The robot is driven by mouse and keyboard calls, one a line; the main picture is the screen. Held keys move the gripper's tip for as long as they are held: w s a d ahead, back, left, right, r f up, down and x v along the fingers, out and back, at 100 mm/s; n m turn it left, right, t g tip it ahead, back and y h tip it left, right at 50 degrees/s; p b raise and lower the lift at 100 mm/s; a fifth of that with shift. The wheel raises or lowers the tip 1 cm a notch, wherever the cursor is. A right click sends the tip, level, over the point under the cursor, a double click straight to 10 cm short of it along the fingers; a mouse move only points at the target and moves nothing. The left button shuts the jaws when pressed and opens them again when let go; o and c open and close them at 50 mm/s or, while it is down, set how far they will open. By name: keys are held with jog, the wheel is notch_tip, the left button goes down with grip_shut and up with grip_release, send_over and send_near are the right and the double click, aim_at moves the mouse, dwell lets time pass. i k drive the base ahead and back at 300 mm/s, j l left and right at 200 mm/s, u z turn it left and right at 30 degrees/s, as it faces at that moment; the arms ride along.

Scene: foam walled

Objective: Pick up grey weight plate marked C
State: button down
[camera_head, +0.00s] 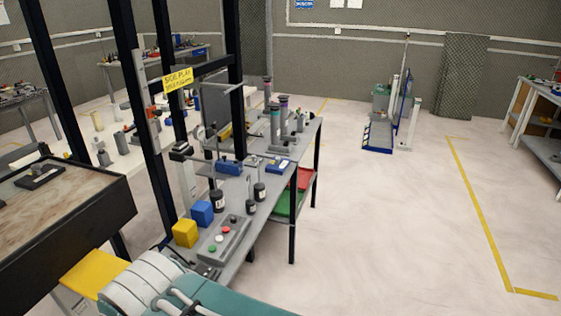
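No grey plate with a readable C can be made out in the head view. Several small dark weights with white labels stand on the grey workbench (232,258): one at the left (217,201), one in front (251,207) and one behind it (259,192). Their markings are too small to read. Grey upright columns (275,125) with coloured tops stand at the bench's far end; I cannot tell whether a plate is among them. My gripper is not in view.
A blue cube (201,212), a yellow cube (185,233) and a button box (224,236) sit at the bench's near end. Dark posts (148,130) rise at the left. A blue-based stand (379,137) is farther back. The floor (390,230) at right is clear.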

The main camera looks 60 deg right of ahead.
aim_at(251, 162)
jog(key=z, duration=1.75)
jog(key=i+l+u, duration=0.15)
jog(key=u, duration=0.3)
jog(key=i+l+u, duration=0.2)
jog(key=u, duration=0.25)
jog(key=i+l+u, duration=0.1)
jog(key=l, duration=0.25)
jog(key=i+l+u, duration=0.15)
jog(key=l, duration=0.25)
jog(key=i+l+u, duration=0.1)
jog(key=l, duration=0.3)
jog(key=i+l+u, duration=0.1)
jog(key=l, duration=0.3)
jog(key=i+l+u, duration=0.1)
jog(key=l, duration=0.3)
jog(key=i+l, duration=0.1)
jog(key=l, duration=0.35)
jog(key=i+l, duration=0.15)
jog(key=l, duration=0.25)
jog(key=i+l, duration=0.1)
jog(key=l, duration=0.35)
jog(key=i+l, duration=0.15)
jog(key=l, duration=0.3)
jog(key=i+l, duration=0.1)
jog(key=l, duration=0.3)
jog(key=i+u, duration=0.05)
